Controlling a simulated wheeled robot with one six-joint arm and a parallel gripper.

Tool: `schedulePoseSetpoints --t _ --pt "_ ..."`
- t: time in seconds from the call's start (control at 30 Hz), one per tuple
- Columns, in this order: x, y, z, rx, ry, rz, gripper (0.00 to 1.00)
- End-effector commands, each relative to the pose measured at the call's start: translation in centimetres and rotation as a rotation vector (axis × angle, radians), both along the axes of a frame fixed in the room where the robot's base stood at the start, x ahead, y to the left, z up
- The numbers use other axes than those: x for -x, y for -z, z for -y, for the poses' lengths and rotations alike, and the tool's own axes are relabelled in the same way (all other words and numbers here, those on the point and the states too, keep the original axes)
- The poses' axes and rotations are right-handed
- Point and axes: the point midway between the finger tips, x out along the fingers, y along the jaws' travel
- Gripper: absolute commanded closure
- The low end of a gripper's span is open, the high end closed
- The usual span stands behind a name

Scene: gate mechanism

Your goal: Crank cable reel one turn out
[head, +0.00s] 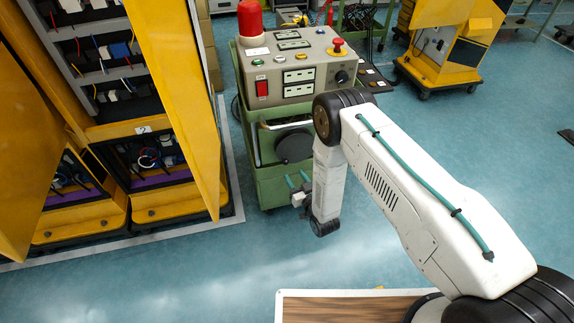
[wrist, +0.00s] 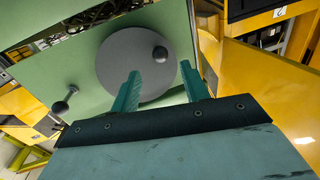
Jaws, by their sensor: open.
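The cable reel shows as a round grey disc (wrist: 125,55) on a green panel in the wrist view. In the head view the dark disc (head: 294,146) is on the front of the green cart. A dark round knob (wrist: 160,53), apparently the crank handle, sits on the disc toward its edge. My gripper (wrist: 160,71) is open, its two teal fingers apart and pointing toward the disc. The knob appears between and beyond the fingertips, with nothing held. Whether the fingers touch anything cannot be told.
A second dark ball knob (wrist: 66,100) on a stem projects from the green panel. The green cart (head: 270,187) carries a control box (head: 297,62) with a red beacon (head: 250,20). Yellow cabinets (head: 160,205) stand close at left. Blue floor is clear in front.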

Motion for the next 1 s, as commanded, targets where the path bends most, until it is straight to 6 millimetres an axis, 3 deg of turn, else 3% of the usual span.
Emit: schedulePoseSetpoints --t 0.43,0.83,0.87,1.0 --pt "-5.7 -0.1 -2.9 -0.002 -0.001 0.005 0.54" --pt "-6.6 -0.1 -3.4 -0.001 0.0 0.002 0.54" --pt "-6.6 -0.1 -3.4 -0.001 0.0 0.002 0.6" --pt "-6.6 -0.1 -3.4 -0.001 0.0 0.002 0.99"
